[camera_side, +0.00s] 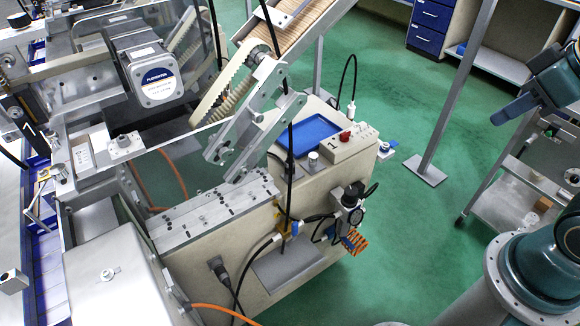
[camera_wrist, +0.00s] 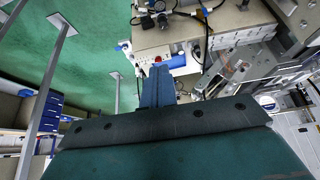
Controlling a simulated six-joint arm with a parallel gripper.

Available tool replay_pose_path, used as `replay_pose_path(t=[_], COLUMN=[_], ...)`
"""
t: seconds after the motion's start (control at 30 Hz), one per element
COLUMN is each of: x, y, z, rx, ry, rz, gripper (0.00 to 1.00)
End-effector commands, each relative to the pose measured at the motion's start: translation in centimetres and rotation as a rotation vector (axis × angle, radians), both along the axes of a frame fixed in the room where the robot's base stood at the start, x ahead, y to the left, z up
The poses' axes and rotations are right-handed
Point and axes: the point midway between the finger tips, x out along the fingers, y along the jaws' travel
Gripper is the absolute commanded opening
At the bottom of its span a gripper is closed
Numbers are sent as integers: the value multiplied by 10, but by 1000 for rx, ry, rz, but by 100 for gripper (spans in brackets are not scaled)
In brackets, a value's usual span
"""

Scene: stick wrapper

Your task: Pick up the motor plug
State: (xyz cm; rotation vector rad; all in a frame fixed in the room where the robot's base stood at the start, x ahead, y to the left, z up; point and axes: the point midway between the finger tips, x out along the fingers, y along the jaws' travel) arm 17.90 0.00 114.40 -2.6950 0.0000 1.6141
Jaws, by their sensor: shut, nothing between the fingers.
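A dark plug (camera_side: 217,265) with a black cable sits on the front side of the beige machine body, low in the side view. It looks like the motor plug, but I cannot be sure. I cannot make it out in the wrist view. My gripper (camera_side: 507,113) is at the upper right of the side view, high above the floor and far from the plug. Its blue fingers (camera_wrist: 158,82) point up the wrist view and lie together, with nothing between them.
The beige machine (camera_side: 330,255) carries a blue tray (camera_side: 308,135), a valve unit (camera_side: 351,205) and hanging cables. A conveyor (camera_side: 290,30) slopes above it. A metal post (camera_side: 450,100) stands on the green floor between my gripper and the machine. A trolley (camera_side: 510,195) is at right.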

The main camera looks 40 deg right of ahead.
Motion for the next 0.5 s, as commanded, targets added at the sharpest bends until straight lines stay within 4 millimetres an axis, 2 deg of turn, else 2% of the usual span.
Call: replay_pose_path(t=[0.43,0.5], x=[0,0], y=[0,0], z=[0,0], rx=[0,0], ry=[0,0], rz=[0,0], gripper=[0,12])
